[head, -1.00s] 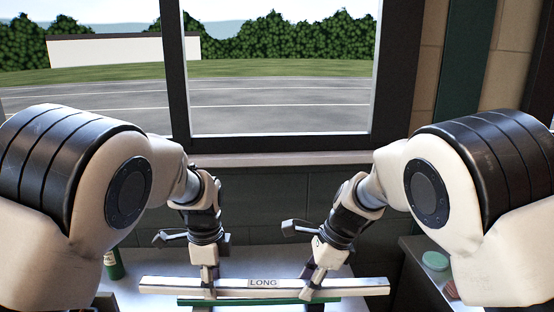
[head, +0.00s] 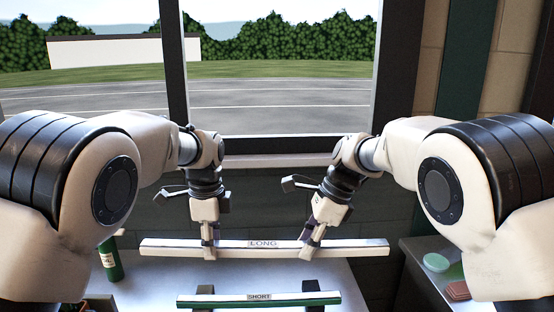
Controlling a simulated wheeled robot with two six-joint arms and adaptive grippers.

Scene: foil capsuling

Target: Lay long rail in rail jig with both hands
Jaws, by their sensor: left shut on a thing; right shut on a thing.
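The long rail (head: 265,252), white and labelled LONG, is held level above the table in the head view. My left gripper (head: 208,250) is shut on it left of the label. My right gripper (head: 310,248) is shut on it right of the label. A green and white rail labelled SHORT (head: 258,299) sits nearer, below the long rail, across two dark supports (head: 315,285). Whether these supports are the rail jig I cannot tell. The lower parts of the supports are cut off by the frame's bottom edge.
A green bottle (head: 110,262) stands on the grey table (head: 350,280) at the left. On a side surface at the right lie a pale green round thing (head: 436,262) and a brown block (head: 457,290). A window with a sill (head: 275,160) is behind.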

